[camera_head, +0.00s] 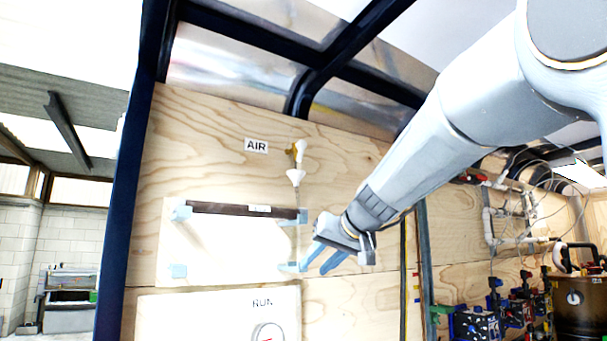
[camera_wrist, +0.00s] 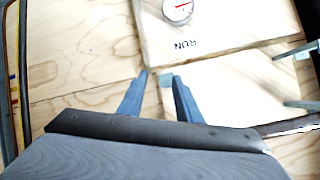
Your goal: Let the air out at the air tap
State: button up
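The air tap (camera_head: 300,149) is on the plywood wall, just right of a white "AIR" label (camera_head: 256,145). It has a brass-yellow part and a white part, with a white funnel-like piece (camera_head: 296,177) just below. Which way its handle is set is too small to tell. My gripper (camera_head: 313,269) is below the tap and slightly to its right, with its blue fingers pointing down and left. The tap is not in the wrist view.
A white panel (camera_head: 225,245) with a dark top bar (camera_head: 240,209) and pale-blue corner clips is left of my gripper. A board marked "RUN" (camera_head: 220,315) with a round gauge (camera_head: 268,333) is below; the gauge (camera_wrist: 178,9) also shows in the wrist view. Pipework and machines stand at right.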

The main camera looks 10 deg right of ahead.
notch_tip(320, 180, up, 16)
jog(key=t, duration=0.3)
jog(key=n+t+y+b, duration=0.1)
jog(key=n+t+y, duration=0.1)
jog(key=t, duration=0.1)
send_near(301, 157)
jog(key=p+x, duration=0.1)
jog(key=x, duration=0.2)
jog(key=p+x, duration=0.1)
jog(key=x, duration=0.3)
jog(key=shift+r+p, duration=0.2)
jog(key=shift+p, duration=0.1)
jog(key=shift+w+a, duration=0.15)
jog(key=shift+w, duration=0.2)
jog(key=shift+f, duration=0.1)
jog(key=shift+c, duration=0.2)
grip_shut()
